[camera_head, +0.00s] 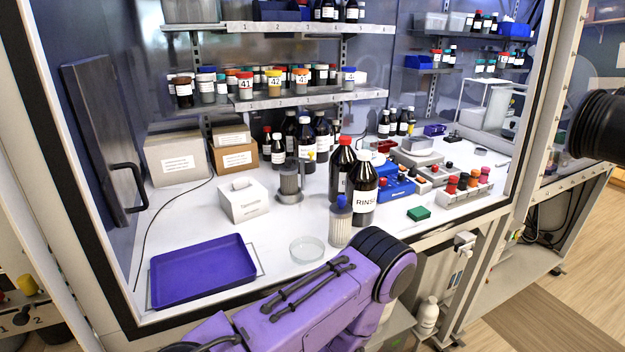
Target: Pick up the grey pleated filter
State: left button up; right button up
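A light grey pleated cylinder with a blue cap (340,222) stands upright on the white work surface, near the front edge. A darker grey pleated cylinder (290,181) stands further back, in or against a grey stand; I cannot tell how it is held. Neither is touched by a gripper that I can see. A purple arm link of mine crosses the bottom middle, its black joint just in front of the blue-capped cylinder. Neither gripper shows in this view.
A glass dish (307,249), purple tray (203,271) and tissue box (243,199) lie left. A green block (418,213) is right. Bottles and shelves fill the back.

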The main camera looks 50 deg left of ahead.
aim_at(288, 171)
jog(key=i, duration=0.15)
jog(key=u, duration=1.25)
